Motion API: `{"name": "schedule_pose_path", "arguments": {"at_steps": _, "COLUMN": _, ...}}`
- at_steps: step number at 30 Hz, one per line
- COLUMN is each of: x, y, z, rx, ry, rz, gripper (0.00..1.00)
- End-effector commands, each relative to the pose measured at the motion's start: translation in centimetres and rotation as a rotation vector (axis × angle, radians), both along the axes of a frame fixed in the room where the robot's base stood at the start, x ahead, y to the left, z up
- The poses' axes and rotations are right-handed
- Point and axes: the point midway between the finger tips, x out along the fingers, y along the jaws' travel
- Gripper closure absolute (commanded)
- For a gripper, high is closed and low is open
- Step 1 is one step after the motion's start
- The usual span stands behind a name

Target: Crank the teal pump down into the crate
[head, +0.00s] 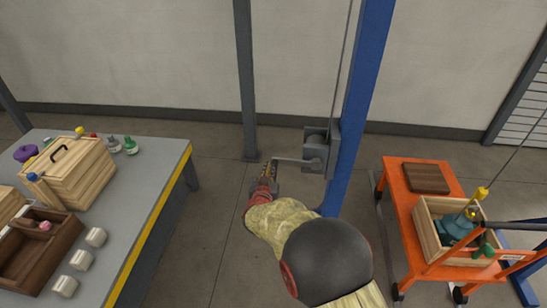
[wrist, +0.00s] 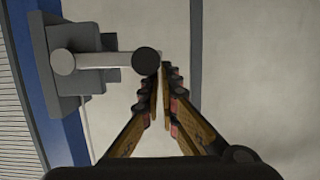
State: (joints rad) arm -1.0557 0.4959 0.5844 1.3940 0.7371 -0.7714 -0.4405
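The teal pump (head: 458,227) is at the wooden crate (head: 428,228) on the right, its lower part hidden by the crate walls. I cannot tell whether it rests on the crate floor. A yellow hook block (head: 481,193) on a thin cable is above it. The grey winch (head: 318,150) is on the blue post, with its crank arm (head: 297,161) pointing left. In the wrist view the crank's dark handle (wrist: 146,61) faces me, just left of my fingertips. My gripper (head: 265,172), also in the wrist view (wrist: 163,72), looks shut and empty beside the handle.
The crate stands on an orange cart (head: 402,200) with a brown wooden block (head: 426,178). A grey table (head: 150,190) on the left holds a wooden box (head: 80,170), a dark tray and several small items. Floor between table and cart is clear around the posts.

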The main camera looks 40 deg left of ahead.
Motion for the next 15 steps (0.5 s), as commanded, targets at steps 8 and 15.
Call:
{"name": "schedule_pose_path", "arguments": {"at_steps": 8, "x": 0.0, "y": 0.1, "z": -2.9, "rx": -0.073, "ry": -0.041, "rz": -0.003, "gripper": 1.00}}
{"name": "schedule_pose_path", "arguments": {"at_steps": 15, "x": 0.0, "y": 0.1, "z": -3.7, "rx": -0.070, "ry": -0.042, "rz": -0.002, "gripper": 1.00}}
